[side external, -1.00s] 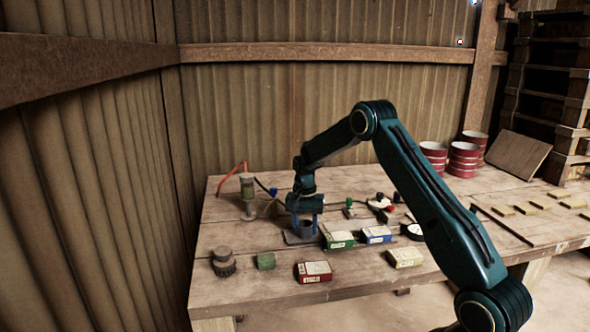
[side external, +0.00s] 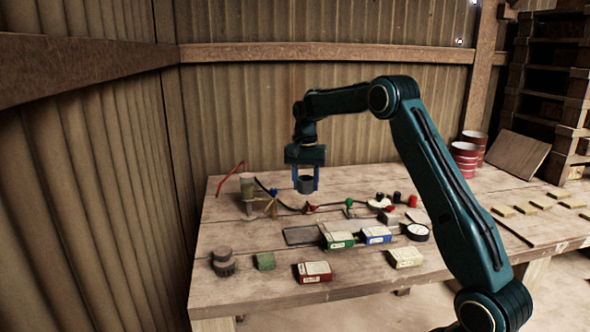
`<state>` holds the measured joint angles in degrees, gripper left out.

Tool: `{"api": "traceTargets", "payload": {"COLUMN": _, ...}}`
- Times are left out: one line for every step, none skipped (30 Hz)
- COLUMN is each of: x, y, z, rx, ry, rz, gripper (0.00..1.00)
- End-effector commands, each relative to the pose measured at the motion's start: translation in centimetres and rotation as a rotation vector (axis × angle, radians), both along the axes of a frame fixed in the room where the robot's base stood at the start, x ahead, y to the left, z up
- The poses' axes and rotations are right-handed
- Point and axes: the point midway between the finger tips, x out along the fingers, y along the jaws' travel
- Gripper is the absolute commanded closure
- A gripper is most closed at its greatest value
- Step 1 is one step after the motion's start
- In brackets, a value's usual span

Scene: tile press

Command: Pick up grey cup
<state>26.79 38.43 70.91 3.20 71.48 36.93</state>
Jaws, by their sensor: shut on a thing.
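The grey cup (side external: 306,185) is a small dark grey cylinder, held upright between the two blue fingers of my gripper (side external: 306,184). My gripper is shut on it and points straight down. The cup hangs in the air above the wooden table (side external: 250,295), clear of the grey flat tray (side external: 299,236) below it.
Green (side external: 338,240), blue (side external: 376,235), red (side external: 314,272) and cream (side external: 405,257) boxes lie near the tray. A green block (side external: 265,261) and a grey knobbed part (side external: 223,261) sit front left. A grey cylinder device (side external: 248,194) stands back left. Small coloured parts lie behind.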

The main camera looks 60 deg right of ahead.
Motion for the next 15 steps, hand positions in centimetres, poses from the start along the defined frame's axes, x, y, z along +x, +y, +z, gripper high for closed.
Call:
{"api": "traceTargets", "payload": {"x": 0.1, "y": 0.0, "z": 1.0, "rx": -0.002, "ry": -0.004, "rz": 0.0, "gripper": 0.81}}
{"api": "traceTargets", "payload": {"x": 0.1, "y": 0.0, "z": 1.5, "rx": -0.002, "ry": -0.003, "rz": 0.0, "gripper": 0.81}}
{"api": "traceTargets", "payload": {"x": 0.1, "y": 0.0, "z": 2.1, "rx": -0.002, "ry": -0.003, "rz": 0.0, "gripper": 0.81}}
{"api": "traceTargets", "payload": {"x": 0.1, "y": 0.0, "z": 2.5, "rx": -0.001, "ry": -0.003, "rz": 0.0, "gripper": 0.81}}
{"api": "traceTargets", "payload": {"x": 0.1, "y": 0.0, "z": 2.9, "rx": -0.002, "ry": -0.003, "rz": 0.0, "gripper": 0.81}}
{"api": "traceTargets", "payload": {"x": 0.1, "y": 0.0, "z": 3.4, "rx": -0.001, "ry": -0.002, "rz": 0.0, "gripper": 0.81}}
{"api": "traceTargets", "payload": {"x": 0.1, "y": 0.0, "z": 3.7, "rx": -0.002, "ry": -0.003, "rz": 0.0, "gripper": 0.81}}
{"api": "traceTargets", "payload": {"x": 0.1, "y": 0.0, "z": 3.9, "rx": -0.001, "ry": -0.002, "rz": 0.0, "gripper": 0.81}}
{"api": "traceTargets", "payload": {"x": 0.1, "y": 0.0, "z": 4.2, "rx": -0.001, "ry": -0.001, "rz": 0.001, "gripper": 0.81}}
{"api": "traceTargets", "payload": {"x": 0.0, "y": 0.0, "z": 4.4, "rx": -0.001, "ry": -0.001, "rz": 0.001, "gripper": 0.81}}
{"api": "traceTargets", "payload": {"x": 0.0, "y": 0.0, "z": 4.6, "rx": -0.001, "ry": -0.002, "rz": 0.001, "gripper": 0.81}}
{"api": "traceTargets", "payload": {"x": 0.1, "y": 0.0, "z": 4.7, "rx": -0.001, "ry": -0.002, "rz": 0.0, "gripper": 0.81}}
{"api": "traceTargets", "payload": {"x": 0.0, "y": 0.0, "z": 4.8, "rx": -0.001, "ry": -0.001, "rz": 0.0, "gripper": 0.81}}
{"api": "traceTargets", "payload": {"x": 0.0, "y": 0.0, "z": 4.9, "rx": -0.001, "ry": -0.001, "rz": 0.0, "gripper": 0.81}}
{"api": "traceTargets", "payload": {"x": 0.0, "y": 0.0, "z": 4.9, "rx": -0.001, "ry": -0.001, "rz": 0.0, "gripper": 0.81}}
